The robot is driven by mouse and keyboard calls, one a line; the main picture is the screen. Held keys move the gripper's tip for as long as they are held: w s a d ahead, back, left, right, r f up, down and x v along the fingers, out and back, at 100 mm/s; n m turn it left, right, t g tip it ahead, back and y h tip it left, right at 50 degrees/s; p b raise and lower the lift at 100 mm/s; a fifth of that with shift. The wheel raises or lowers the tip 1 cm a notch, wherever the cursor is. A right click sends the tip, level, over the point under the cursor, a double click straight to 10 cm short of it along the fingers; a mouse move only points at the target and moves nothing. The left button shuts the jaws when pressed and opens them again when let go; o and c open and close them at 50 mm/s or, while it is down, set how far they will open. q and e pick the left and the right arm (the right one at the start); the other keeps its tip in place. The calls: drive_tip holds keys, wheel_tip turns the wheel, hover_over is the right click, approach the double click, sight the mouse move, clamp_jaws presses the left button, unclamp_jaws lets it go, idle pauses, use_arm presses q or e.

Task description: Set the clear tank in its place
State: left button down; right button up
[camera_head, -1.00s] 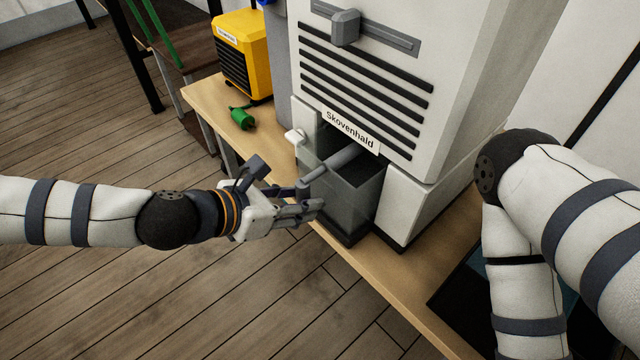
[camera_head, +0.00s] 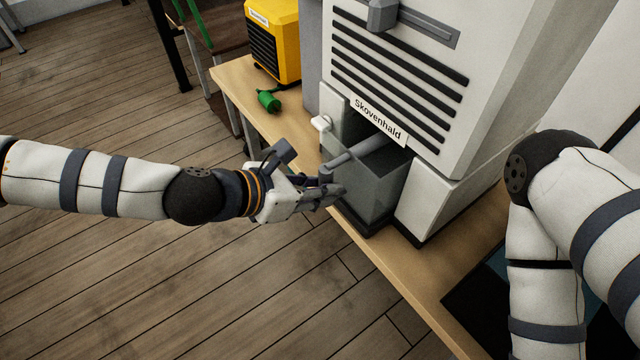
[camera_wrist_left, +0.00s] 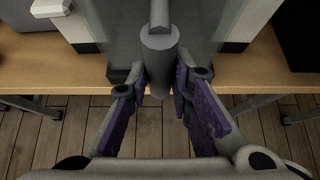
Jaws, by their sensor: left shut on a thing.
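The clear tank (camera_head: 378,188) is a smoky see-through box with a grey bar handle (camera_head: 355,153) on top. It stands upright at the open bay low in the white machine (camera_head: 440,200), with its front part sticking out of the bay. How far its back reaches in is hidden. My left gripper (camera_head: 332,190) is shut on the handle's near end. The left wrist view shows the handle (camera_wrist_left: 160,45) between the fingers of that gripper (camera_wrist_left: 161,84), with the tank (camera_wrist_left: 120,45) behind. My right arm is at the right; its gripper is out of view.
The machine has a label reading "Skovenhald" (camera_head: 380,120) above the bay and a white knob (camera_head: 321,122) beside it. The wooden bench (camera_head: 395,278) has a narrow bare front strip. A green object (camera_head: 268,100) and a yellow box (camera_head: 275,40) are at the back left.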

sight(346, 173)
use_arm(q)
drive_tip(key=shift+w+d+b, duration=0.2)
drive_tip(key=shift+w+d, duration=0.7)
drive_tip(key=shift+d, duration=0.3)
drive_tip(key=shift+w+d+b, duration=0.2)
drive_tip(key=shift+w+d, duration=0.65)
drive_tip(key=shift+d, duration=0.3)
drive_tip(key=c, duration=1.4)
unclamp_jaws()
drive_tip(key=shift+o, duration=0.3)
drive_tip(key=shift+s+a, duration=0.1)
drive_tip(key=v, duration=1.2)
drive_tip(key=shift+r, duration=0.1)
